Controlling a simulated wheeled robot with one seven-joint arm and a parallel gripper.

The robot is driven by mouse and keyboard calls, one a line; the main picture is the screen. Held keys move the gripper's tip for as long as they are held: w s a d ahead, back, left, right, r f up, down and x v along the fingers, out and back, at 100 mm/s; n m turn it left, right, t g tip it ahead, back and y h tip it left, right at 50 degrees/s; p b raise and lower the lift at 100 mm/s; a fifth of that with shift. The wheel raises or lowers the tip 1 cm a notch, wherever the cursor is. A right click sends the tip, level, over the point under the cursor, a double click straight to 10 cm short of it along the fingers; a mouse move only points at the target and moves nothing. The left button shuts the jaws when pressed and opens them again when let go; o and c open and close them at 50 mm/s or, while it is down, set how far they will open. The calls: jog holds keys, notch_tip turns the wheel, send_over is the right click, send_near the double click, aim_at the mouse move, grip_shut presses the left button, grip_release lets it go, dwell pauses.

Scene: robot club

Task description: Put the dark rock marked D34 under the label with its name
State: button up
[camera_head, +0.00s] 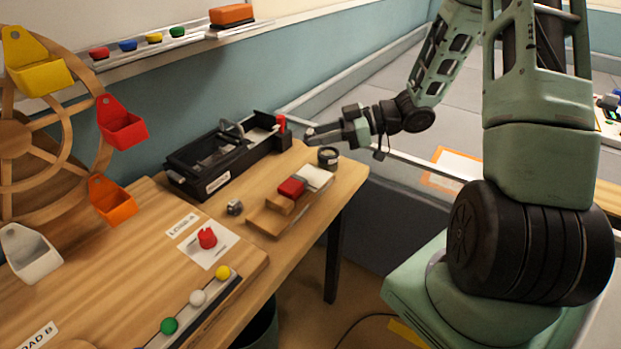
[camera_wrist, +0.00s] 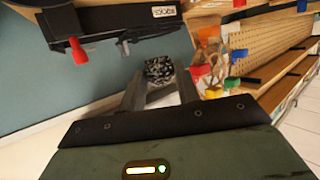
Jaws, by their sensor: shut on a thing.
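A dark speckled rock (camera_wrist: 159,69) sits between the fingertips of my gripper (camera_wrist: 159,80) in the wrist view. The gripper is shut on it. No mark is readable on the rock. In the head view my gripper (camera_head: 312,136) is above the far end of the wooden table, beside the black machine; I cannot make out the rock there. A small grey lump (camera_head: 235,207) lies on the table. A white card reading LOAD A (camera_head: 183,225) and one ending in AD B (camera_head: 38,337) lie on the table. No label with the rock's name is readable.
The black machine (camera_head: 205,187) with a red handle (camera_head: 281,122) stands at the back. Near it are a dark round jar (camera_head: 327,158) and a wooden block holder (camera_head: 268,222). A wooden wheel with coloured buckets (camera_head: 123,131) stands left. Shelves (camera_wrist: 268,55) show in the wrist view.

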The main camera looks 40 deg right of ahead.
aim_at(320, 178)
jog(key=shift+f, duration=4.8)
jog(key=shift+f+b, duration=0.2)
jog(key=shift+b, duration=0.1)
jog(key=o, duration=1.1)
jog(key=shift+f+b, duration=0.15)
jog(key=shift+b, duration=0.35)
jog(key=v, duration=1.7)
jog(key=shift+s+d+f, duration=0.1)
jog(key=shift+d, duration=0.2)
